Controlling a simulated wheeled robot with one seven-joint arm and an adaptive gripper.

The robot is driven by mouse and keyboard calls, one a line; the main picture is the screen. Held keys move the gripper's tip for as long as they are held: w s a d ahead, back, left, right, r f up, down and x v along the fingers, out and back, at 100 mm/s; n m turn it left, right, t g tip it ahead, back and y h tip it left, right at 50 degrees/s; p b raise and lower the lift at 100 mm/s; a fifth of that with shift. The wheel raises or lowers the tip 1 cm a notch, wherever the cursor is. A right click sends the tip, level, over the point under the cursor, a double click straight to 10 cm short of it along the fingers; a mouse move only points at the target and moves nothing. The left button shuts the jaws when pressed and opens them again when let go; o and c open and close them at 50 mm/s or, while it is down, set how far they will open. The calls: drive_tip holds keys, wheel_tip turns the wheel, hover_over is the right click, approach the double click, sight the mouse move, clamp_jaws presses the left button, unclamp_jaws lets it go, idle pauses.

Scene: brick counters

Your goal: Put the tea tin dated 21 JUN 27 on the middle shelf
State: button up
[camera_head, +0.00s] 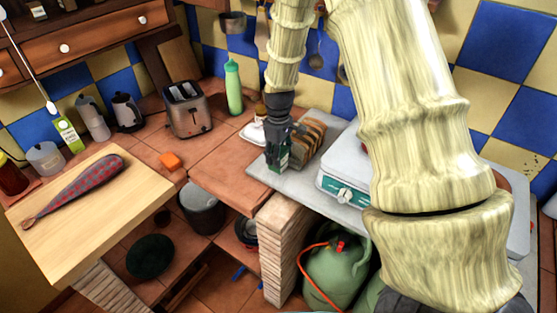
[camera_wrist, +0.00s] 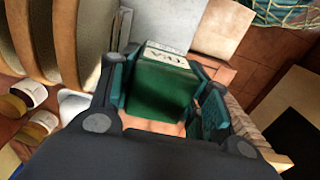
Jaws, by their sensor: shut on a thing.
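My gripper (camera_head: 275,158) points down over the front of the grey counter slab beside the sliced loaf. In the wrist view my gripper (camera_wrist: 160,105) is shut on a dark green tin (camera_wrist: 158,92), one finger on each side. The tin has a pale label with dark lettering on its upper end; I cannot read a date. In the head view the tin (camera_head: 284,160) shows only as a small green and white patch at the fingers. I cannot tell whether it touches the slab. No shelf can be clearly picked out as the middle one.
Jars (camera_wrist: 28,93) stand left in the wrist view. A toaster (camera_head: 187,109) and green bottle (camera_head: 233,86) stand behind. A pot (camera_head: 203,210) is below the counter.

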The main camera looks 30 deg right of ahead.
drive_tip(key=shift+f+p, duration=0.85)
drive_tip(key=shift+f, duration=0.85)
drive_tip(key=shift+f, duration=0.15)
drive_tip(key=o, duration=1)
drive_tip(key=shift+o, duration=0.2)
